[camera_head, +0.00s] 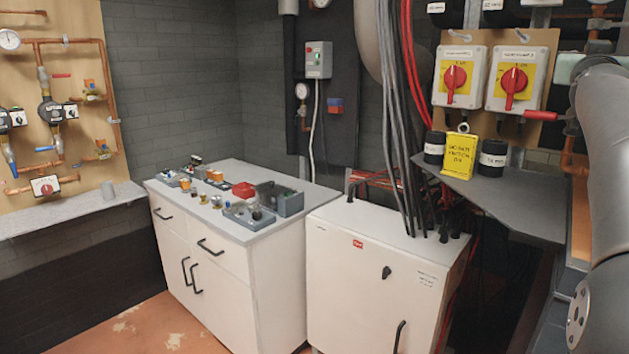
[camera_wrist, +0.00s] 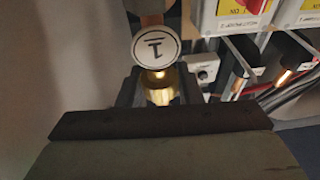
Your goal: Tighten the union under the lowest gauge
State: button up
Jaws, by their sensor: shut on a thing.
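In the wrist view a brass fitting (camera_wrist: 159,90), likely the union, sits between the dark fingers of my gripper (camera_wrist: 160,78), which is shut on it. The lower part of the fitting is hidden behind the gripper body. In the head view, gauges show on the left board (camera_head: 9,39) and on the dark back panel (camera_head: 302,91). The gripper is outside the head view, and I cannot tell which gauge is above the held fitting.
Red rotary switches (camera_head: 455,77) hang at the right, above a grey shelf (camera_head: 510,195) with dark containers and a yellow sign block (camera_head: 459,157). Cables drop to a white cabinet (camera_head: 365,285). A counter (camera_head: 240,170) holds small fittings. Floor at lower left is clear.

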jog(key=shift+r+m+h+p, duration=0.25)
jog(key=shift+h+p, duration=0.25)
jog(key=shift+p, duration=1.55)
jog(key=shift+m+g+h+p, duration=0.75)
jog(key=shift+g+p, duration=0.25)
jog(key=shift+p, duration=2)
jog(key=shift+f+m+g+h+p, duration=0.15)
jog(key=shift+m+g+h+p, duration=1.35)
jog(key=shift+p, duration=2.15)
jog(key=shift+f+n+g, duration=0.1)
jog(key=shift+n+g, duration=0.2)
jog(key=shift+g, duration=0.1)
jog(key=o, duration=1.1)
jog(key=shift+o, duration=0.2)
jog(key=shift+f+n+t+y+b, duration=0.25)
jog(key=shift+n+t+y+b, duration=0.3)
jog(key=shift+b, duration=0.4)
jog(key=n+t+y+b, duration=0.1)
jog(key=t+y+b, duration=0.1)
jog(key=b, duration=0.4)
jog(key=shift+n+t, duration=0.35)
jog(key=shift+t, duration=0.2)
